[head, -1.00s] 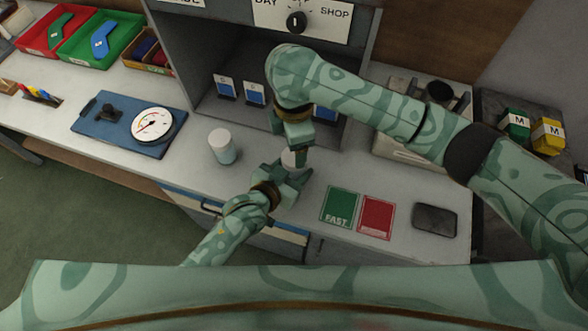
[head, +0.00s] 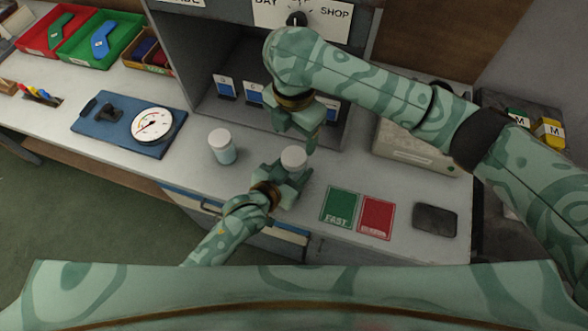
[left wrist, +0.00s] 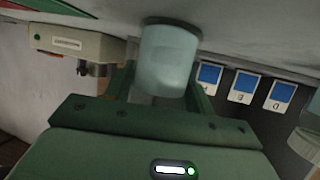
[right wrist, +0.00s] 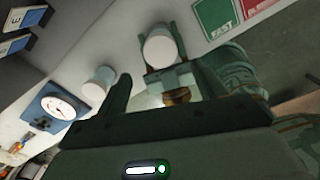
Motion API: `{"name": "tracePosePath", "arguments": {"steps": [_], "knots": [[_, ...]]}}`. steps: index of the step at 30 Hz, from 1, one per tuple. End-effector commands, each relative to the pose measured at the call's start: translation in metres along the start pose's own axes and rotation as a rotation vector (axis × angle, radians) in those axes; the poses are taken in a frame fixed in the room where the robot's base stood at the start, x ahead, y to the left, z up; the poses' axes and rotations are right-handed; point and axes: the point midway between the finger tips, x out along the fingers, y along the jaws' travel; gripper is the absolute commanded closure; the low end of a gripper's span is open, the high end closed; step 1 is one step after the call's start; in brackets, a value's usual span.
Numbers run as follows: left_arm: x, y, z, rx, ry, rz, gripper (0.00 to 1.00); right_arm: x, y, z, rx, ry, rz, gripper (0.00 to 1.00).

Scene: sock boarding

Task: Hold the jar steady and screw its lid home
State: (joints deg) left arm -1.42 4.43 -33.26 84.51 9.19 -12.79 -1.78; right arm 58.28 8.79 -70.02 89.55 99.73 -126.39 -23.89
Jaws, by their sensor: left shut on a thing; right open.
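The held jar (head: 293,158) stands near the bench's front edge, its white lid (right wrist: 160,46) on top. I cannot tell how tight that lid is. My left gripper (head: 281,178) is shut around the jar's pale body; the body also shows between its fingers in the left wrist view (left wrist: 168,60). My right gripper (head: 294,130) is open and empty, just above and behind the lid, apart from it. A second jar with a white lid (head: 222,147) stands to the left, untouched; it also shows in the right wrist view (right wrist: 99,82).
A blue board with a dial gauge (head: 152,124) lies to the left. A green card (head: 340,206), a red card (head: 376,216) and a dark pad (head: 434,220) lie to the right. A grey open cabinet (head: 195,100) with blue-and-white cards stands behind.

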Motion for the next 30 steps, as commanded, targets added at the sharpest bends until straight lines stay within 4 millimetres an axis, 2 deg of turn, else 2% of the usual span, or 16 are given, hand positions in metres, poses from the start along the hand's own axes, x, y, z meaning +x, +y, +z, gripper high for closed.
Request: {"name": "tracePosePath", "arguments": {"steps": [9,15,27,30], "knots": [[0.0,0.0,0.001,0.0,-0.001,0.0,1.0,0.047,-0.001,-0.001,0.004,0.003,-0.003,0.31],[0.0,0.0,0.001,0.0,-0.001,0.0,1.0,0.069,0.0,-0.001,0.003,0.002,-0.001,0.31],[0.0,0.0,0.001,0.0,-0.001,0.0,1.0,0.076,0.0,0.0,0.002,0.0,0.0,0.31],[0.0,0.0,0.001,0.0,-0.001,0.0,1.0,0.076,0.0,0.0,0.002,0.0,0.0,0.59]]}}
